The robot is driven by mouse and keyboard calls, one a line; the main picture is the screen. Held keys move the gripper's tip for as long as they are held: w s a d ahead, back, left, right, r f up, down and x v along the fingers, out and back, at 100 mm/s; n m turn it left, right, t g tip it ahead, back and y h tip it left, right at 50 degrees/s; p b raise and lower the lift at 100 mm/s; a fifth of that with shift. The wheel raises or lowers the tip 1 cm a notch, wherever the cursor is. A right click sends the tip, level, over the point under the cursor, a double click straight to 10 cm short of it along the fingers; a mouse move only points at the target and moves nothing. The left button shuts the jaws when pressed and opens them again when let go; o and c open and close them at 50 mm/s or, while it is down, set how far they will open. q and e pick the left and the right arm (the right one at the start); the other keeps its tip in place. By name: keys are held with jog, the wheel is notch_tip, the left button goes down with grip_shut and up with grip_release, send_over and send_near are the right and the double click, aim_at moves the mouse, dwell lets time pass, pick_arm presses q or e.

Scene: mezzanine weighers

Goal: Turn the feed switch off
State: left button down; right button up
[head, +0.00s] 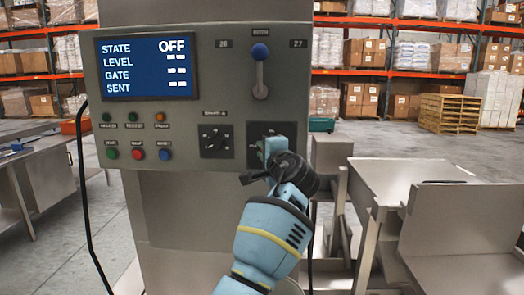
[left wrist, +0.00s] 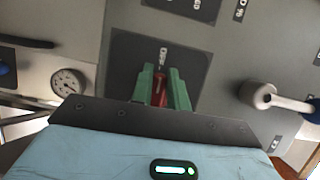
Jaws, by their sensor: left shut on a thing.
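The grey control panel (head: 205,85) stands upright ahead of me. My left gripper (head: 272,150) is at the dark switch plate (head: 258,131) in the panel's lower right. In the left wrist view, the green fingers of the gripper (left wrist: 161,88) are shut on a red switch handle (left wrist: 158,92), one on each side. I take this handle to be the feed switch; the plate's small lettering is too blurred to read. The arm hides the handle in the head view. The blue screen (head: 146,67) reads STATE OFF, with dashes for LEVEL, GATE and SENT.
A blue-knobbed lever (head: 260,70) is above the gripper. A dial (head: 216,141) and coloured buttons (head: 138,154) are to its left. A steel table (head: 405,180) stands at the right and a bench (head: 45,175) at the left. A gauge (left wrist: 68,82) shows in the wrist view.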

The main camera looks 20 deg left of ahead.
pick_arm(q)
jog(key=shift+w+d+f, duration=0.1)
jog(key=shift+d+f, duration=0.05)
jog(key=shift+d, duration=0.2)
jog(key=c, duration=1.6)
grip_release()
jog(key=shift+c, duration=0.2)
jog(key=shift+o, duration=1.4)
jog(key=shift+d, duration=0.1)
jog(key=shift+r, duration=0.25)
jog(key=shift+a+f, duration=0.1)
jog(key=shift+a, duration=0.25)
jog(key=v, duration=0.8)
